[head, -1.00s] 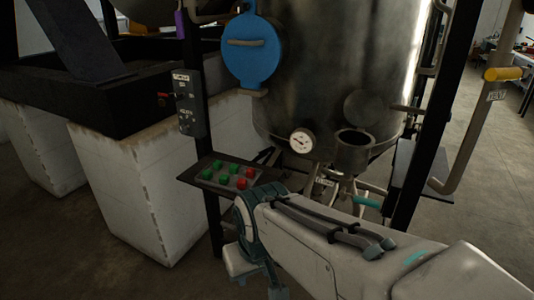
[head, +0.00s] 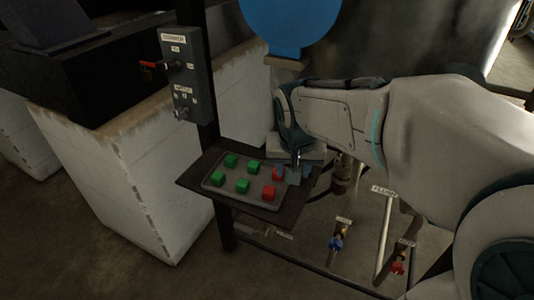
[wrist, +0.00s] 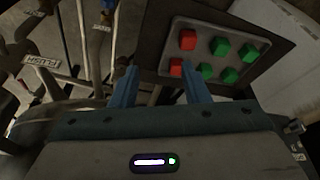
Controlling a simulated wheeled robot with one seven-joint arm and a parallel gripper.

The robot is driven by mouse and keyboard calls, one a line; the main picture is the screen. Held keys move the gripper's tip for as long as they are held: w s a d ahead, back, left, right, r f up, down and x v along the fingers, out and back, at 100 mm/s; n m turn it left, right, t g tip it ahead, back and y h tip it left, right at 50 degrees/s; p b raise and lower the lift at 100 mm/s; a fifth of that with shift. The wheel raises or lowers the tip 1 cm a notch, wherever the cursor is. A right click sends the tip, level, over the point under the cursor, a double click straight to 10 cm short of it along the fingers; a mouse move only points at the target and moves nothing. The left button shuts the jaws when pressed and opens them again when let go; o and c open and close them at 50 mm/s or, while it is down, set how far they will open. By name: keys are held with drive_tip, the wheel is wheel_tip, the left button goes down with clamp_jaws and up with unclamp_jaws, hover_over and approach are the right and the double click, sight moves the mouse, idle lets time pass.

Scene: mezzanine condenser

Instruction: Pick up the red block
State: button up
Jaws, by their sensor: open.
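Two red blocks lie on the right side of a grey tray (head: 234,203). One red block (head: 278,174) is at the tray's far right, partly hidden by my gripper; the other red block (head: 268,193) is nearer. The wrist view shows them as an upper red block (wrist: 187,40) and a lower red block (wrist: 176,68), the lower one close by the right finger's tip. My gripper (head: 293,173) is open, pointing down beside the far red block. In the wrist view my gripper (wrist: 160,72) has nothing between its two blue fingers. Contact with a block cannot be told.
Several green blocks (head: 241,186) share the tray, which sits on a dark shelf (head: 207,160). A post with a grey control box (head: 181,75) stands at the left. A blue disc (head: 290,22) is above, and labelled valves (head: 337,240) are low at the right.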

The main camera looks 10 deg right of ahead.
drive_tip(key=w+a+f+m+h+b, duration=0.1)
drive_tip(key=w+a+f+m+b, duration=0.15)
drive_tip(key=w, duration=0.75)
drive_tip(key=b, duration=0.1)
approach(277, 182)
drive_tip(key=shift+w+d+f+t, duration=0.35)
drive_tip(key=shift+w+d+t, duration=0.05)
drive_tip(key=shift+w+d, duration=0.1)
drive_tip(key=x, duration=0.5)
drive_tip(key=shift+a+f, duration=0.15)
drive_tip(key=c, duration=0.7)
